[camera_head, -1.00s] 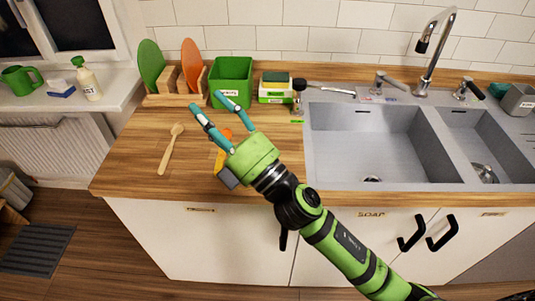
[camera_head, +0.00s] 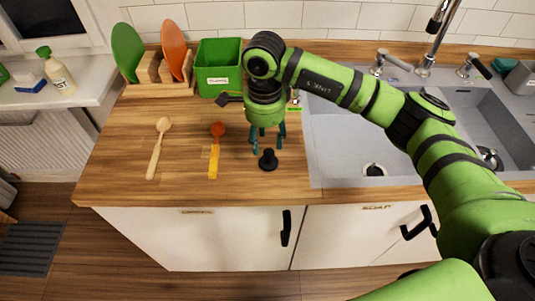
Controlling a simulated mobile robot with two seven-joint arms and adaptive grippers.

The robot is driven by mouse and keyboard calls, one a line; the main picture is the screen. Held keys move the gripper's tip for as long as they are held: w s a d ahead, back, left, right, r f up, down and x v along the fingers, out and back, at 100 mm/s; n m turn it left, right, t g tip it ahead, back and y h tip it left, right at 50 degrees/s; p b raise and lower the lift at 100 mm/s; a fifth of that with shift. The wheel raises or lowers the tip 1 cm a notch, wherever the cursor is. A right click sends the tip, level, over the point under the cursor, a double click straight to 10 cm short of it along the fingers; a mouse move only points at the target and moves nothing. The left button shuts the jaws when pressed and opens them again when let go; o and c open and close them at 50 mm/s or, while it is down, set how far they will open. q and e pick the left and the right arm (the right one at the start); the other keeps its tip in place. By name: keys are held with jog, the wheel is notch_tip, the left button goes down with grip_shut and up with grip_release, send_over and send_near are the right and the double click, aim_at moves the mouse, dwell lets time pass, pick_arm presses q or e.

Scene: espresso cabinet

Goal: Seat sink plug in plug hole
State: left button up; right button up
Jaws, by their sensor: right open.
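The sink plug (camera_head: 268,160) is a small black piece with a knob, standing on the wooden worktop left of the sink. My right gripper (camera_head: 268,143) is open and points down, its teal fingers just behind and above the plug. I cannot tell if they touch it. The plug hole (camera_head: 374,170) shows as a dark round opening near the front of the left sink basin (camera_head: 335,155). My left gripper is not in view.
A wooden spoon (camera_head: 158,148) and an orange-and-yellow utensil (camera_head: 215,150) lie left of the plug. A green box (camera_head: 219,62) and a rack with boards (camera_head: 160,75) stand at the back. The tap (camera_head: 432,40) rises behind the sink. The worktop's front left is clear.

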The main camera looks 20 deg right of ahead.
aim_at(270, 152)
jog(key=shift+s+f+p, duration=0.15)
jog(key=shift+f+p, duration=0.15)
jog(key=shift+f, duration=0.1)
jog(key=f, duration=0.1)
jog(key=f+p, duration=0.1)
jog(key=f, duration=0.1)
jog(key=f+p, duration=0.1)
jog(key=shift+s+d+f, duration=0.2)
jog(key=shift+d+f, duration=0.05)
jog(key=shift+d, duration=0.15)
jog(key=shift+f, duration=0.25)
jog(key=shift+w, duration=0.1)
grip_shut()
